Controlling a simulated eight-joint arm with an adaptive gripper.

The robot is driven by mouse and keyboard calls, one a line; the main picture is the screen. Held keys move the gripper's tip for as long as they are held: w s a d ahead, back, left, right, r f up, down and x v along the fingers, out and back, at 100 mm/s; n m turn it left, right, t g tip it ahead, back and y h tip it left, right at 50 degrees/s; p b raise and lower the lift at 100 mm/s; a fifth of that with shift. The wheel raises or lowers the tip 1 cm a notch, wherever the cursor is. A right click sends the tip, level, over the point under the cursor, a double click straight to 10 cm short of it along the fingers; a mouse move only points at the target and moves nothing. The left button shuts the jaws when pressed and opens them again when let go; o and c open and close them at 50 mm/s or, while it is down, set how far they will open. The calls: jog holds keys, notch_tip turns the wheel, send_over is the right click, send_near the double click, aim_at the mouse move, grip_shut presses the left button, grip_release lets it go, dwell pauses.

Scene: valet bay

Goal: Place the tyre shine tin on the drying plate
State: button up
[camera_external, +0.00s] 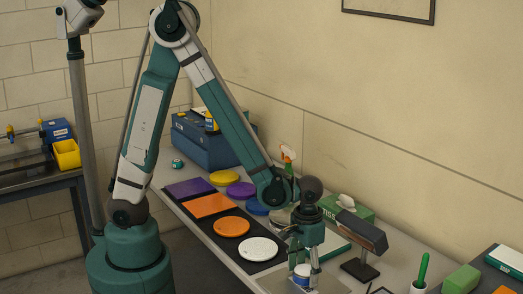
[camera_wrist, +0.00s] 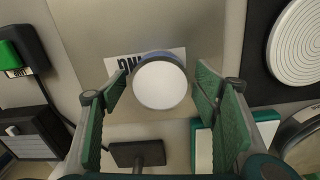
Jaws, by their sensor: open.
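A round tin (camera_external: 302,271) with a white top and blue side stands near the front of the bench, over a printed card. In the wrist view the tin (camera_wrist: 160,82) sits between my open fingers, with gaps on both sides. I cannot read a name on it. My gripper (camera_external: 305,262) points down around the tin; its fingers also show in the wrist view (camera_wrist: 160,95). A white ribbed plate (camera_external: 258,248) lies on a dark mat beside my gripper, and its edge shows in the wrist view (camera_wrist: 302,42). No label shows which plate is the drying plate.
Orange (camera_external: 233,227), yellow (camera_external: 224,178) and purple (camera_external: 240,189) plates lie farther along. A small green tin (camera_external: 178,163) sits at the far end. A dark lamp-like stand (camera_external: 360,240) and a green tissue box (camera_external: 347,209) stand close right of my gripper.

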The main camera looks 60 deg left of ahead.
aim_at(305, 269)
jog(key=shift+r, duration=0.2)
notch_tip(305, 269, up, 12)
jog(key=p, duration=0.1)
dwell(0.8)
jog(key=shift+a+f, duration=0.1)
dwell(0.6)
jog(key=w+a+r+n+t+h, duration=0.1)
jog(key=a+r+t, duration=0.1)
jog(key=a+r, duration=0.5)
jog(key=w+a+r+t, duration=0.1)
jog(key=a+r, duration=0.2)
jog(key=a, duration=0.7)
jog(key=s+a+r+t, duration=0.2)
jog(key=s+a, duration=0.1)
jog(key=a, duration=0.5)
jog(key=s+a+r+t+y, duration=0.1)
jog(key=s+a+r+t, duration=0.1)
jog(key=a, duration=0.6)
jog(key=shift+s+a+r+n, duration=0.4)
jog(key=shift+r, duration=0.45)
